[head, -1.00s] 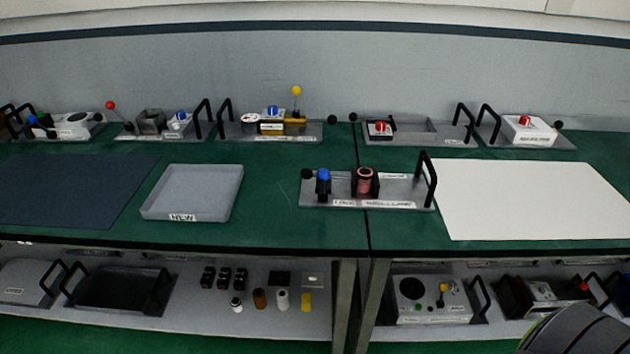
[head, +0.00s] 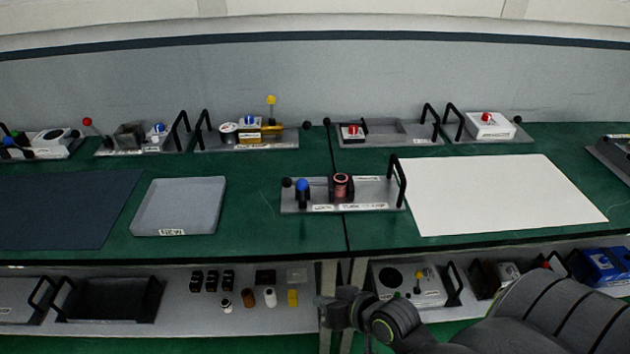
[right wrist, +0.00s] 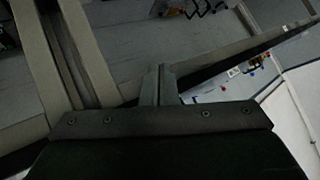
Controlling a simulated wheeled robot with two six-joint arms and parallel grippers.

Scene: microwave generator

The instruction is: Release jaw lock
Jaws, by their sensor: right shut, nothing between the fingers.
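The jaw fixture is a grey plate (head: 372,193) on the green bench near its front edge. It carries a blue-knobbed lever (head: 303,188), a copper-coloured coil held in a dark jaw (head: 341,186), a black ball at its left end and a black handle at its right. Its front label is too small to read surely. My right gripper (head: 328,312) is below the bench edge, in front of the lower shelf, apart from the fixture. In the right wrist view its fingers (right wrist: 158,84) are together and empty. My left gripper is not in view.
A grey tray (head: 180,205) labelled NEW and a dark mat (head: 62,208) lie to the left. A white sheet (head: 505,193) lies to the right. Several fixtures with handles stand along the back. The bench edge (head: 200,252) overhangs a shelf with boxes and small parts.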

